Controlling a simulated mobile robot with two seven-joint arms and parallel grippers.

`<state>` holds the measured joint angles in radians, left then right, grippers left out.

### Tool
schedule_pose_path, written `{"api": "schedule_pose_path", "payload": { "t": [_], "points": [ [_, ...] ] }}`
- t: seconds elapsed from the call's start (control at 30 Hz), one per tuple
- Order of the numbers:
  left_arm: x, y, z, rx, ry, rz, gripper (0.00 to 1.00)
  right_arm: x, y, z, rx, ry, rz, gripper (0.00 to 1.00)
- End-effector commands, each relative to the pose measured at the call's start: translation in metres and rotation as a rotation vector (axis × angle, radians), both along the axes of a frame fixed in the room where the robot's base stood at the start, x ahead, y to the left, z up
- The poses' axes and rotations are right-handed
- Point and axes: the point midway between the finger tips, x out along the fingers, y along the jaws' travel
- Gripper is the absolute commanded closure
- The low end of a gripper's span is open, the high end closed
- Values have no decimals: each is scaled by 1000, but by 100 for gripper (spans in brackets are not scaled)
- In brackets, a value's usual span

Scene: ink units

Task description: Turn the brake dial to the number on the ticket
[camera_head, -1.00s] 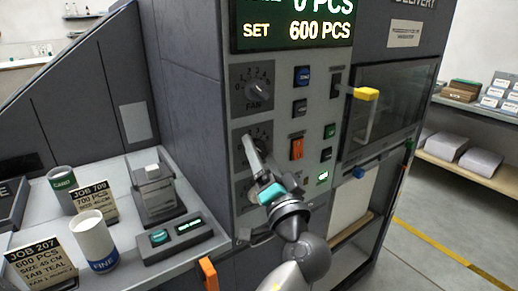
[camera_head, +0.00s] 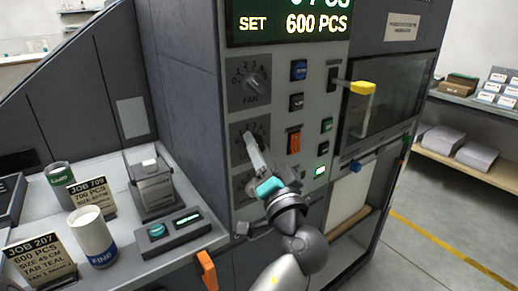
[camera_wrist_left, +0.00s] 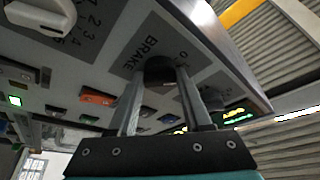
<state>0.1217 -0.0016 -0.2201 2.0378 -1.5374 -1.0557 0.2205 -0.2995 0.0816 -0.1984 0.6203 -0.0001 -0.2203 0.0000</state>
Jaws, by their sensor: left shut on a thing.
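My left gripper (camera_head: 256,155) is at the middle dial plate on the grey machine panel, below the fan dial (camera_head: 252,85). In the left wrist view, its two fingers (camera_wrist_left: 160,85) are shut on the dark brake dial (camera_wrist_left: 158,68), beside the printed word BRAKE. The fingers hide most of the dial and its scale, so I cannot tell the number it points to. The job 207 ticket (camera_head: 42,258) stands at lower left and reads 600 PCS, SIZE 45 CM, TAB TEAL; its bottom line is too small to read surely. My right gripper is not in view.
A job 709 ticket (camera_head: 92,196), a green-labelled cup (camera_head: 59,174) and a blue-labelled cup (camera_head: 92,238) stand on the side shelf. The display (camera_head: 290,22) reads SET 600 PCS. An orange switch (camera_head: 294,142) and a yellow-topped handle (camera_head: 362,88) are right of the dials.

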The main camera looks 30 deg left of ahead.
Motion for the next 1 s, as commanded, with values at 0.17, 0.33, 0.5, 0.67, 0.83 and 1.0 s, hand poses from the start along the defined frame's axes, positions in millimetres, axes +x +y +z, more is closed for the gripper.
{"api": "schedule_pose_path", "payload": {
  "t": [0.17, 0.33, 0.5, 0.67, 0.83, 1.0],
  "points": [
    [0, 0, 1, 7, 13, 0, 100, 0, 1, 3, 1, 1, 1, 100],
    [0, 0, 4, 28, 72, 0, 100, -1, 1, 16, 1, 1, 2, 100],
    [-1, 1, 6, 71, 173, 0, 100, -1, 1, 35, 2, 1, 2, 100],
    [-1, 1, 7, 115, 279, -1, 100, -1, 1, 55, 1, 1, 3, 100],
    [-1, 1, 7, 155, 372, -1, 100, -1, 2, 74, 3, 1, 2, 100],
    [-1, 1, 6, 183, 437, 0, 100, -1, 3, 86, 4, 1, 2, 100]
  ]
}}
